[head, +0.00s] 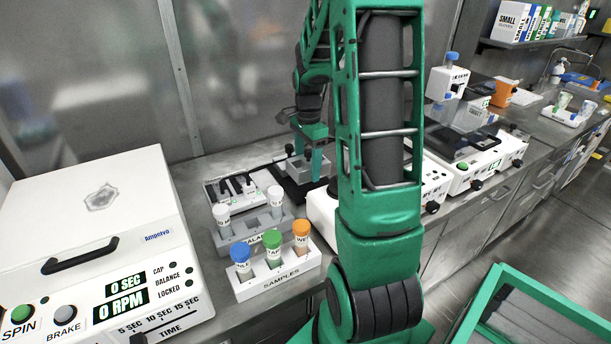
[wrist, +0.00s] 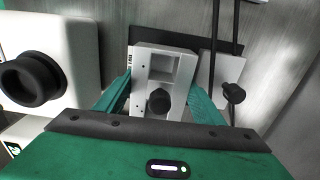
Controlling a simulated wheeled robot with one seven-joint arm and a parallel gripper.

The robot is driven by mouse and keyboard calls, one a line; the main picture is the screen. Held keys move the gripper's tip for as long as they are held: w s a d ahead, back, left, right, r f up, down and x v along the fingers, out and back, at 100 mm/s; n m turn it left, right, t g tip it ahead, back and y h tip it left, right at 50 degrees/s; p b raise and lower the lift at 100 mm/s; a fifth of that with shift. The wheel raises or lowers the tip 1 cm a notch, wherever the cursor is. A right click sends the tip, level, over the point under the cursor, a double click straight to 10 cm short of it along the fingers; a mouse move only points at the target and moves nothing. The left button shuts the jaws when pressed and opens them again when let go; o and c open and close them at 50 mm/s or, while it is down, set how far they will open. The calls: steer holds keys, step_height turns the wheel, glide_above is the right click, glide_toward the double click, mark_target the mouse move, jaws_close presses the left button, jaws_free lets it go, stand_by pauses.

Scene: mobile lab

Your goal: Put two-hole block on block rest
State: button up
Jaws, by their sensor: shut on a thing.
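My gripper (head: 307,163) is shut on the two-hole block (head: 293,167), a pale grey block near the back wall of the bench. In the wrist view the block (wrist: 168,66) sits between the two green fingers of my gripper (wrist: 160,97). The dark surface also shows below the block in the head view (head: 291,190). I cannot tell whether the block touches it.
A pale piece with a black knob (wrist: 208,75) is close right of the block. A white machine with a black knob (wrist: 55,60) stands left. The samples rack (head: 277,283), another tube rack (head: 248,229) and the centrifuge (head: 90,235) occupy the nearer bench.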

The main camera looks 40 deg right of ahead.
steer(key=shift+d+f, duration=0.1)
steer(key=shift+f, duration=1.95)
steer(key=shift+f, duration=0.15)
steer(key=o, duration=1.6)
